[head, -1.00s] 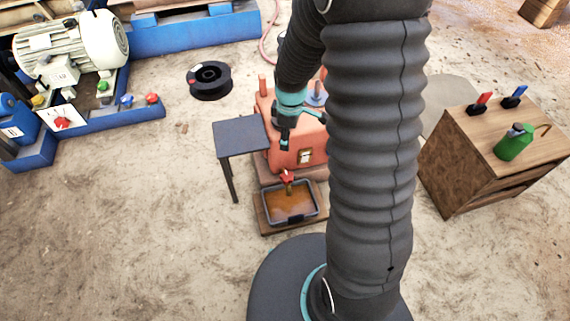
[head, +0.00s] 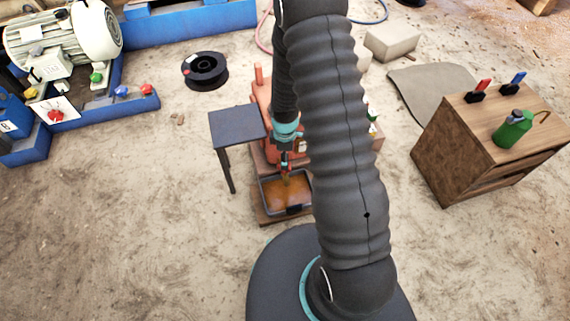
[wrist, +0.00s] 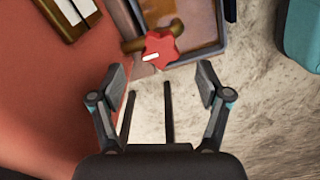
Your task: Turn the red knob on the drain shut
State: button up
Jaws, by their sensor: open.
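The red knob (wrist: 161,50) is star-shaped with a white mark, and sits on a brass drain (wrist: 140,44) in the wrist view. The drain comes out of the orange-red housing (wrist: 45,110), above a tray (wrist: 208,50) of brown liquid. My gripper (wrist: 160,82) is open and empty, its fingers spread to either side just short of the knob. In the head view my gripper (head: 285,162) points down just above the drain, partly covering the knob. The tray (head: 264,205) stands below it. My arm hides part of the housing (head: 262,100).
A small dark table (head: 237,124) stands close left of the housing. A wooden cabinet (head: 440,165) with a green oil can (head: 513,130) is at right. A black reel (head: 205,70) lies on the floor behind. The floor at front left is clear.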

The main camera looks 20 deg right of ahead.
jog(key=shift+f, duration=2.6)
jog(key=c, duration=1.1)
